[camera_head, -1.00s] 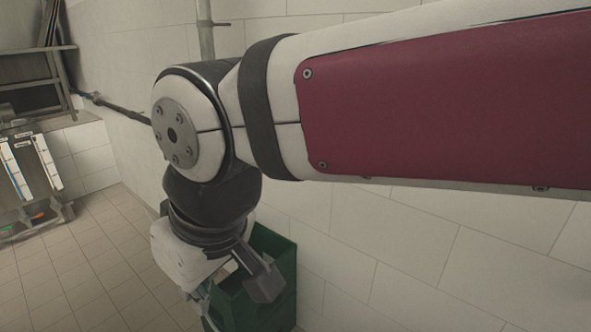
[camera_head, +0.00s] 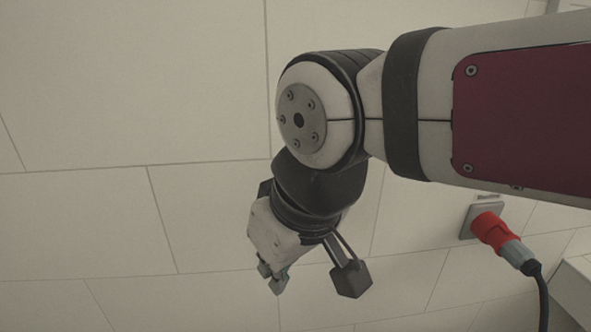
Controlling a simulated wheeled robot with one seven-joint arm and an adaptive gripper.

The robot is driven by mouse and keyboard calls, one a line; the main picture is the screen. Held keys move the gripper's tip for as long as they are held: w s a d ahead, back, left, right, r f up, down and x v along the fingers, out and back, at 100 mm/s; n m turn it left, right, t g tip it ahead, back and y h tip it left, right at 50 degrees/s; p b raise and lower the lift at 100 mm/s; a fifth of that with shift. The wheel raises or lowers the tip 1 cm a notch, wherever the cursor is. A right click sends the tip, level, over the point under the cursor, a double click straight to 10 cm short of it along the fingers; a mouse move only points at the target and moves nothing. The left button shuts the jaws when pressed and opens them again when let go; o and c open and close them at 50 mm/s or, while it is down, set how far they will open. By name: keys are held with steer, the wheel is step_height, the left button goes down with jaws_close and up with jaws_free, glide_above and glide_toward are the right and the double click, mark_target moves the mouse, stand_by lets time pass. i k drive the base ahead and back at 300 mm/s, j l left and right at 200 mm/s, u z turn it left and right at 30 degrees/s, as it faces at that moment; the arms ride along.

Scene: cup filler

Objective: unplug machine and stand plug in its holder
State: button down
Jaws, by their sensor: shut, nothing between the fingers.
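The red plug (camera_head: 493,232), with a grey rear end (camera_head: 516,253) and a black cable (camera_head: 541,292), sits in a grey wall socket (camera_head: 466,222) at the right. The cable hangs down out of the picture. My gripper (camera_head: 276,281) is shut and empty, pointing down in front of the wall, to the left of the plug and well apart from it in the picture. The depth between them is hard to tell. Neither the plug's holder nor the machine can be made out in this view.
A plain wall of large pale tiles (camera_head: 110,225) fills the background. A pale ledge or box edge (camera_head: 575,285) shows at the lower right, beside the cable. The wall area around my gripper is clear.

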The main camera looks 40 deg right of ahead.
mark_target(506, 245)
steer(key=z, duration=1.9)
steer(key=k+j+z, duration=0.5)
steer(key=k+j, duration=0.8)
steer(key=i+j, duration=0.4)
steer(key=j, duration=0.1)
